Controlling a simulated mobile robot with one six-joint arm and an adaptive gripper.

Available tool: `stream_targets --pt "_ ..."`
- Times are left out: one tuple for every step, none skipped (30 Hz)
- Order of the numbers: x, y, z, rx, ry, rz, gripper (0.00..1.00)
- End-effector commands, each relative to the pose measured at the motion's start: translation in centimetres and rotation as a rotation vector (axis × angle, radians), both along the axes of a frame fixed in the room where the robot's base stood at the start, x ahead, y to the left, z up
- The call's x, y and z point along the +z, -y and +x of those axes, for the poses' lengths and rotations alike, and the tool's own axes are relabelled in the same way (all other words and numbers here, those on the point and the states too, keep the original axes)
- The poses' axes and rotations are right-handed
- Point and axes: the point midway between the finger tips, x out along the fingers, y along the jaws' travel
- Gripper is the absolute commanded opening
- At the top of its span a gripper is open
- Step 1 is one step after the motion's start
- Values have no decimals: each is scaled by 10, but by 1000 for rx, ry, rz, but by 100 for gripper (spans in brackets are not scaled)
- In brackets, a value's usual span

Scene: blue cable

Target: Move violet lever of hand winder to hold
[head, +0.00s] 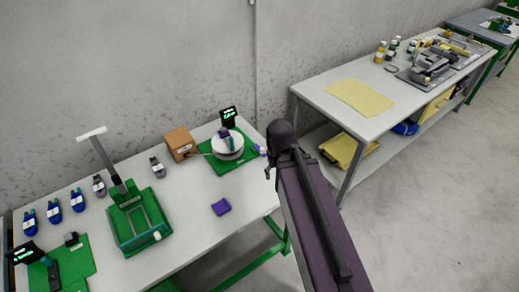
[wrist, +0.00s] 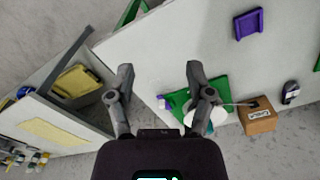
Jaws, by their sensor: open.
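The hand winder, with a round white drum (head: 228,146), stands on a green mat (head: 236,168) at the table's back right corner. A small violet part (head: 262,150), seemingly its lever, sticks out at the mat's right edge beside my arm. In the wrist view the white drum (wrist: 190,116) is partly hidden behind my right finger, and a violet part (wrist: 178,98) shows between the fingers. My gripper (wrist: 160,80) is open and empty, above and apart from the winder. In the head view my arm mostly hides it. The lever's exact setting is too small to read.
A cardboard box (head: 181,143) stands left of the winder, joined by a thin cable. A small display (head: 228,117) stands behind it. A violet block (head: 221,207) lies on clear table in front. A green lever press (head: 136,213) stands farther left. A second table (head: 341,112) is at right.

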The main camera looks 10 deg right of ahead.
Motion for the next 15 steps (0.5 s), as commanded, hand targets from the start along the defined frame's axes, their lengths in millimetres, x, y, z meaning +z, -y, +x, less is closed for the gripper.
stream_targets --pt "0 0 1 -1 0 0 65" --pt "0 0 2 -2 0 0 65" --pt "-1 0 5 -4 0 0 65" --pt "-1 0 7 -7 0 0 65" --pt "-1 0 11 -10 0 0 65" --pt "-2 0 16 -16 0 0 65" --pt "-2 0 22 -21 0 0 65" --pt "-3 1 28 -28 0 0 65" --pt "-4 1 37 -39 0 0 65" --pt "-5 1 45 -48 0 0 65" --pt "-6 1 54 -57 0 0 65" --pt "-7 1 67 -72 0 0 65" --pt "-8 1 77 -84 0 0 65" --pt "-9 1 88 -96 0 0 65" --pt "-10 2 103 -115 0 0 65"
